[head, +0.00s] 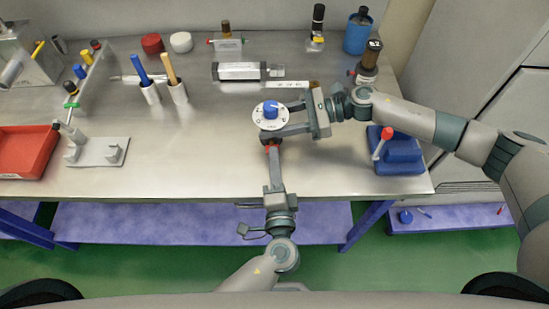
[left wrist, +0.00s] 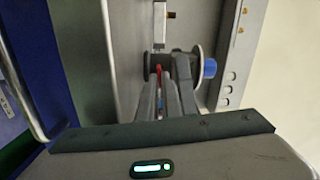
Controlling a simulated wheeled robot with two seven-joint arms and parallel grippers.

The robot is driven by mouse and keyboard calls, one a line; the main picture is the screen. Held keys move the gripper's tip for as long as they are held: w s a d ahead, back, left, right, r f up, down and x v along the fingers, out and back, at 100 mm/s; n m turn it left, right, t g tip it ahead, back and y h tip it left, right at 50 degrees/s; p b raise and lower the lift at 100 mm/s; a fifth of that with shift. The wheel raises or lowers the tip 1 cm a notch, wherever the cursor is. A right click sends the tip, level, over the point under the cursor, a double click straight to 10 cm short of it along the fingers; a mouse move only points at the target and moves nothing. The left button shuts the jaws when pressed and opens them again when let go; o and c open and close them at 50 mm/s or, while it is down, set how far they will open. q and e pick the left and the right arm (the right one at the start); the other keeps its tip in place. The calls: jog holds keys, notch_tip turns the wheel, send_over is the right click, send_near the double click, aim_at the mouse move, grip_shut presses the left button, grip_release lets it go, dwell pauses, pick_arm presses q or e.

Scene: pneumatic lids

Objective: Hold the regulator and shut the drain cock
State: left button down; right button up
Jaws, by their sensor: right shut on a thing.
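The regulator shows in the head view as a round white dial with a blue knob (head: 270,108), above the front part of the bench. My right gripper (head: 285,121) reaches in from the right and is shut on its body. The red drain cock handle (head: 272,148) shows just below the regulator, mostly hidden. My left gripper (head: 272,154) comes from the front, its fingers close together with tips at the red handle. In the left wrist view the red handle (left wrist: 158,75) lies beside the finger tips, and the blue knob (left wrist: 209,68) is to their right.
A grey steel block (head: 238,72) lies behind the regulator. A blue block with a red-tipped lever (head: 398,155) stands at the bench's right front. Left are a red tray (head: 25,150), a light grey plate (head: 97,152) and holders with blue and yellow handles (head: 150,93).

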pick_arm(q)
jog(key=shift+m, duration=0.9)
jog(key=c, duration=1.9)
grip_release()
jog(key=shift+c, duration=0.2)
jog(key=shift+f, duration=0.1)
jog(key=shift+n, duration=0.3)
